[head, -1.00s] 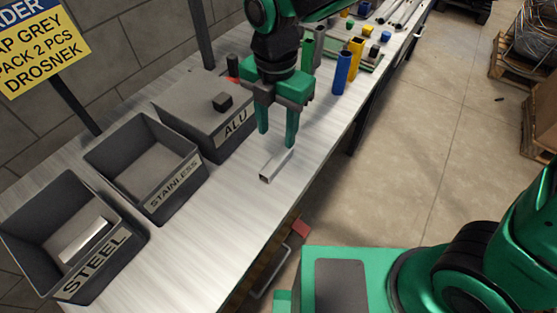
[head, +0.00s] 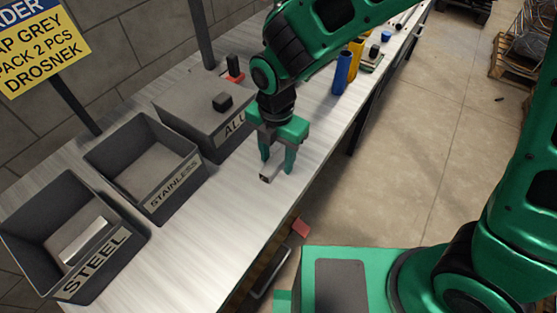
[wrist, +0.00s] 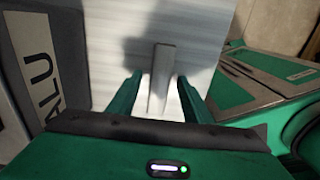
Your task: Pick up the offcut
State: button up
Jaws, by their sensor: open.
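The offcut (head: 266,178) is a short grey square metal tube lying on the workbench (head: 215,235). My gripper (head: 277,168) is open and low over the bench, with its green fingers around the offcut's place in the head view. In the wrist view the offcut (wrist: 160,78) lies lengthwise between the two spread fingers of my gripper (wrist: 157,92), with a gap on each side. Most of the offcut is hidden behind the fingers in the head view. I cannot tell how far the fingertips are above the bench.
The closed ALU box (head: 190,105) with a dark knob stands just left of my gripper. The open STAINLESS bin (head: 190,180) looks empty. The STEEL bin (head: 110,265) holds a metal piece. A blue tube (head: 342,72) stands behind. Bench space in front is clear.

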aim_at(273, 163)
grip_shut()
dwell(0.3)
jog(key=shift+r, duration=0.55)
jog(key=r, duration=0.2)
jog(key=s+r, duration=0.1)
jog(key=shift+a+r, duration=0.35)
jog(key=shift+a, duration=0.05)
jog(key=s+a+r, duration=0.6)
jog(key=s, duration=0.2)
jog(key=shift+s+a, duration=0.15)
